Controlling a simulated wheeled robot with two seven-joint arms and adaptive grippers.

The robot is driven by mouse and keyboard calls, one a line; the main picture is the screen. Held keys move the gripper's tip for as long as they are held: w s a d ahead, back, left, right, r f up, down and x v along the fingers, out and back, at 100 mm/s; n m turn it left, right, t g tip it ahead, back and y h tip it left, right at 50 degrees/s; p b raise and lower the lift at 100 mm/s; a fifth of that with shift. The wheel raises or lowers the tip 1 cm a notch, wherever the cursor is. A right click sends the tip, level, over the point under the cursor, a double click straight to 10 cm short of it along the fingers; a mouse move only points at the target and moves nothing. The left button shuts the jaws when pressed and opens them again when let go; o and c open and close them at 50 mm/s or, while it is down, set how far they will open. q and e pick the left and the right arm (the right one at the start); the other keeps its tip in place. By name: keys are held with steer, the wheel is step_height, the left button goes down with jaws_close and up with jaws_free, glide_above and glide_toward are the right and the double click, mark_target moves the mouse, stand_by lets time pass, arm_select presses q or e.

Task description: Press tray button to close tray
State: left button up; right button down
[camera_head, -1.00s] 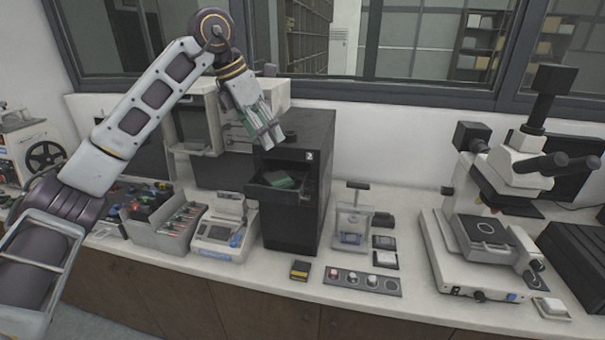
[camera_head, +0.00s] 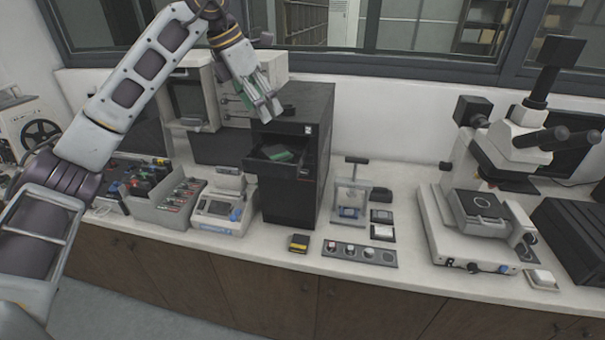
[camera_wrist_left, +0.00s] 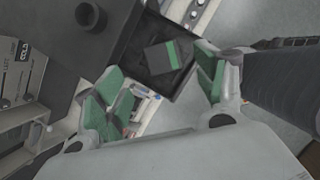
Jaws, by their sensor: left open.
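The black press cabinet (camera_head: 305,165) stands mid-bench with its dark tray (camera_head: 262,164) pulled out at the front. A green and grey block (camera_head: 279,154) lies in the tray. A dark round knob (camera_head: 289,110) stands on the cabinet top and also shows in the left wrist view (camera_wrist_left: 90,15). My left gripper (camera_head: 268,113) is above the tray, left of the knob, apart from it. In the left wrist view its green-padded fingers (camera_wrist_left: 158,92) are open and empty, with the tray (camera_wrist_left: 128,72) beyond them. I cannot tell which part is the tray button. My right gripper is not in view.
A grey bin of tools (camera_head: 170,215) and a small scale-like device (camera_head: 215,222) stand left of the cabinet. A small clear-sided press (camera_head: 350,205), a sample strip (camera_head: 358,254) and a microscope (camera_head: 490,210) stand to the right. A yellow-black box (camera_head: 299,243) lies in front.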

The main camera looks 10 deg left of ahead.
arm_select(q)
jaws_close()
stand_by(1.4)
